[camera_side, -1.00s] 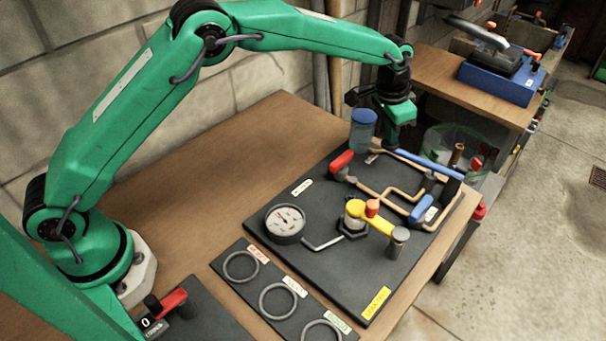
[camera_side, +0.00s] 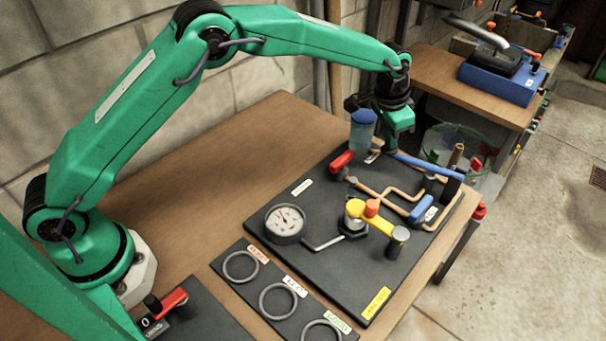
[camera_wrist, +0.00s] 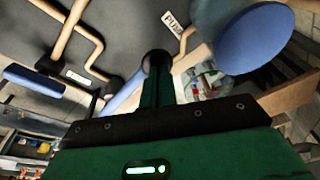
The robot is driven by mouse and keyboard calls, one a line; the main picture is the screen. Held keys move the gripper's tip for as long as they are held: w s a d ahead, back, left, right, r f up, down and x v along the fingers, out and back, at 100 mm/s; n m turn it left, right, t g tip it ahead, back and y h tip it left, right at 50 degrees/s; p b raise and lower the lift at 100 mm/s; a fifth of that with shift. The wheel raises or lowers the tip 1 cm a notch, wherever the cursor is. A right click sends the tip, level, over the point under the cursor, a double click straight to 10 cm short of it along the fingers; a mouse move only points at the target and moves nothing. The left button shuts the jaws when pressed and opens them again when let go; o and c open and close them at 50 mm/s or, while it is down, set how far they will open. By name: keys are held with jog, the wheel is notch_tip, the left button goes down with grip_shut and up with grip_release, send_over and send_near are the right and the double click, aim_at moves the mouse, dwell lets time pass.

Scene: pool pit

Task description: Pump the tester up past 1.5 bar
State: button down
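The blue pump lever (camera_side: 428,167) slants across the back of the black board (camera_side: 307,193). My gripper (camera_side: 390,148) is at its left end. In the wrist view my green fingers (camera_wrist: 160,86) are close together at a dark knob (camera_wrist: 158,61), with the blue lever (camera_wrist: 124,97) running off beside them; they appear shut on it. The pressure gauge (camera_side: 285,221) is on the board's left side; its needle is too small to read. A blue-capped reservoir (camera_side: 362,126) stands left of my gripper. It also shows in the wrist view (camera_wrist: 255,40), near the pump label (camera_wrist: 173,20).
A red handle (camera_side: 342,160), a blue handle (camera_side: 421,209) and a yellow lever (camera_side: 371,219) stand on the board among copper pipes. A panel with several rings (camera_side: 278,300) lies in front. A clear bucket (camera_side: 455,145) stands beyond the bench's back right edge.

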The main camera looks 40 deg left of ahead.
jog(key=shift+r, duration=1.55)
notch_tip(320, 180, up, 6)
dwell(0.4)
